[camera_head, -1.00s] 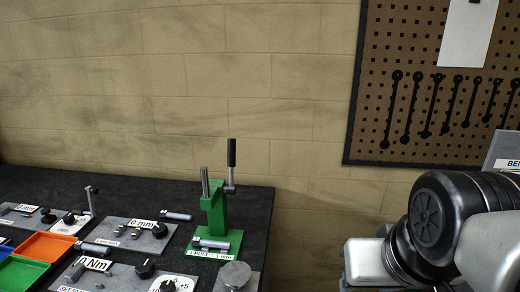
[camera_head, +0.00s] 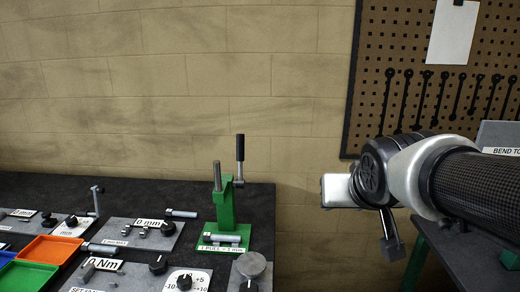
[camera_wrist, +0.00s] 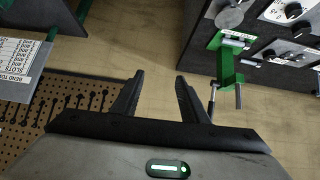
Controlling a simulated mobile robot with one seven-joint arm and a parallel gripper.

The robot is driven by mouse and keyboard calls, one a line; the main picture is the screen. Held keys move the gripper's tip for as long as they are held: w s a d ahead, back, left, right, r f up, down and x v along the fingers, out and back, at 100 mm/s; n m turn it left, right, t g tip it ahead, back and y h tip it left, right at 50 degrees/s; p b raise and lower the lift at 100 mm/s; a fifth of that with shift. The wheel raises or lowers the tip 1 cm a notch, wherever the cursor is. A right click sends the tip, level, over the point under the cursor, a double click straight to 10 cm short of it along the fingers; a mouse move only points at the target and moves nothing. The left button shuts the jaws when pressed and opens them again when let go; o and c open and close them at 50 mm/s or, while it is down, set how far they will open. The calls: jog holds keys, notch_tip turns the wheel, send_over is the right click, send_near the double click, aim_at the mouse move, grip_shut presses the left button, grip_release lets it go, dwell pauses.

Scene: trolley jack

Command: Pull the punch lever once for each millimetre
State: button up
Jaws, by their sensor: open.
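The punch is a green press (camera_head: 224,212) on a green base, near the right edge of the dark bench. Its lever (camera_head: 240,160) has a black grip and stands upright. A label on the base reads "1 PULL = 1 mm". A steel pin lies across the base. In the wrist view the press (camera_wrist: 230,66) is at the upper right, with its lever (camera_wrist: 212,100) beside it. My gripper (camera_wrist: 158,82) is open and empty, with the press to the right of its fingers. In the head view my arm is at the right, apart from the press; the fingers are unclear there.
Orange (camera_head: 50,250) and green trays lie at left. A pegboard (camera_head: 400,90) with wrenches hangs at right. The gap between benches is open.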

jog(key=w+a+t+b, duration=0.2)
jog(key=w+t, duration=0.1)
jog(key=w, duration=0.8)
jog(key=n+t+y+b, duration=0.3)
jog(key=n+y+b, duration=0.15)
jog(key=y, duration=0.55)
send_near(240, 157)
notch_tip(240, 157, up, 3)
jog(key=d, duration=0.1)
jog(key=p+x, duration=0.1)
jog(key=x, duration=1.5)
jog(key=shift+w+f+p, duration=0.15)
jog(key=shift+w+p, duration=0.05)
jog(key=shift+p, duration=0.15)
jog(key=shift+n, duration=0.25)
jog(key=shift+c, duration=0.2)
grip_shut()
